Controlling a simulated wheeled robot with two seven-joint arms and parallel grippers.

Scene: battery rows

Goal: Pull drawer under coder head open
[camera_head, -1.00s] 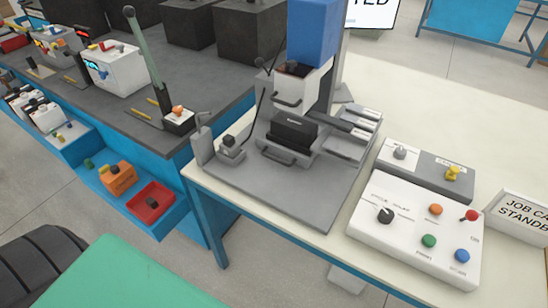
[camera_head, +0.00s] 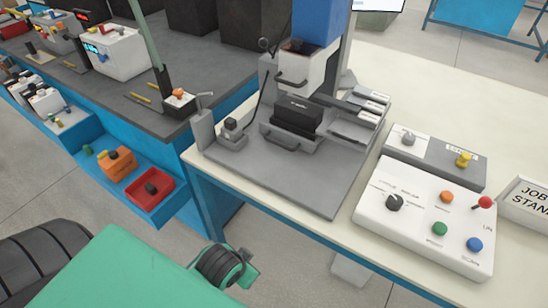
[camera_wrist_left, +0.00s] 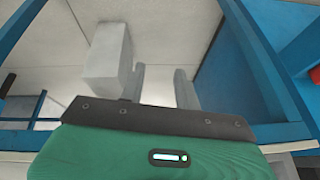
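The coder head (camera_head: 307,65) is a white block under a blue column, with a grey handle on its front. Below it, the grey drawer (camera_head: 287,138) with a bar handle on its front holds a black block (camera_head: 297,116). I cannot tell whether the drawer is partly out. My left gripper (camera_wrist_left: 160,68) shows in the left wrist view with two grey fingers apart and nothing between them, over the floor. In the head view only a dark and green part of my arm shows at the bottom, well short of the drawer; no fingertips show there. My right gripper is out of view.
A control panel (camera_head: 420,222) with coloured buttons stands right of the coder on the cream table (camera_head: 290,222). A small grey fixture (camera_head: 231,135) stands left of the drawer. A pale box (camera_wrist_left: 106,58) and blue table legs are near my left gripper.

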